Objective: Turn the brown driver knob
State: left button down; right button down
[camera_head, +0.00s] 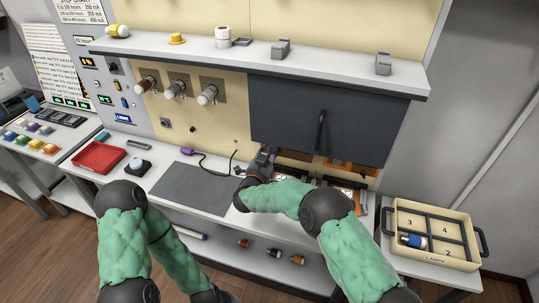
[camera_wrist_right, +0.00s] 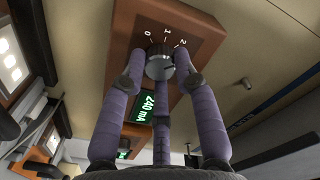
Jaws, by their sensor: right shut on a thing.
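The brown driver (camera_wrist_right: 205,22) fills the top of the right wrist view, with the marks 0, 1 and 2 around a grey knob (camera_wrist_right: 159,66). A green display (camera_wrist_right: 154,104) on it reads 240 mA. My right gripper (camera_wrist_right: 160,72) has its purple fingers closed around the knob's sides. In the head view my right gripper (camera_head: 265,156) reaches under the dark cabinet door, and the knob is hidden there. My left arm hangs low at the left, and its gripper does not show clearly.
The raised dark door (camera_head: 330,120) hangs just above my right gripper. A grey mat (camera_head: 190,188) and a red tray (camera_head: 99,158) lie on the bench to the left. A divided cream tray (camera_head: 437,258) holding a blue-and-white part stands at the right.

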jog(key=shift+f, duration=0.25)
dwell(0.3)
jog(key=c, duration=1)
grip_release()
jog(key=shift+a, duration=0.1)
jog(key=shift+o, duration=0.3)
jog(key=shift+r, duration=0.1)
jog(key=v, duration=1.2)
